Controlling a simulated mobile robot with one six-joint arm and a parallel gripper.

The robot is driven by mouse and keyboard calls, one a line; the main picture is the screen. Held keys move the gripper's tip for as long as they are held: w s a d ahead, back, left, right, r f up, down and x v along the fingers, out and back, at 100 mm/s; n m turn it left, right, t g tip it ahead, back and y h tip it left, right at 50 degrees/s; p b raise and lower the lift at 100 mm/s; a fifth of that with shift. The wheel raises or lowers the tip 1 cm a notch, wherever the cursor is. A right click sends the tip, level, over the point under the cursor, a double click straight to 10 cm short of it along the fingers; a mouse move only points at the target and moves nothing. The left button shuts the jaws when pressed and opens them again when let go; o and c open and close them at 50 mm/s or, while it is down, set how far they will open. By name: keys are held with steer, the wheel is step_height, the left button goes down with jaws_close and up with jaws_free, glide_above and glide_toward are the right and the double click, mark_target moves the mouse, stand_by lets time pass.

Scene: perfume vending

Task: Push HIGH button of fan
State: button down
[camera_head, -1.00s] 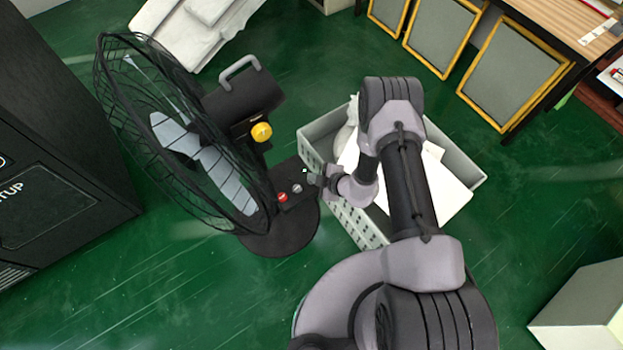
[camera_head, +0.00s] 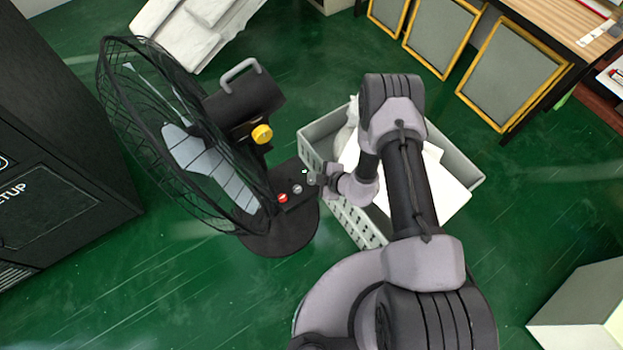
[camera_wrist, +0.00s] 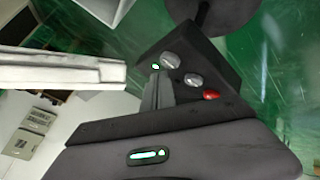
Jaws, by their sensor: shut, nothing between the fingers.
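The black fan (camera_head: 185,140) stands on the floor at the left, with a yellow knob (camera_head: 262,134) on its back. Its base panel (camera_wrist: 205,55) carries a red button (camera_wrist: 211,95), a grey button beside it (camera_wrist: 194,80) and another grey button (camera_wrist: 171,60) farther along. A small green light (camera_wrist: 155,67) shows near that far button. No button labels are legible. My gripper (camera_head: 319,180) is shut and empty at the panel's right end. In the wrist view its dark fingers (camera_wrist: 158,85) end close to the far grey button; I cannot tell whether they touch it.
A grey crate (camera_head: 462,163) with white papers stands right behind my gripper. A black cabinet (camera_head: 60,130) stands at the left. Framed panels (camera_head: 515,75) lean by a wooden desk at the upper right. Green floor is clear in front of the fan.

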steer(key=shift+r+p, duration=1.95)
steer(key=shift+r, duration=0.65)
steer(key=shift+f, duration=0.1)
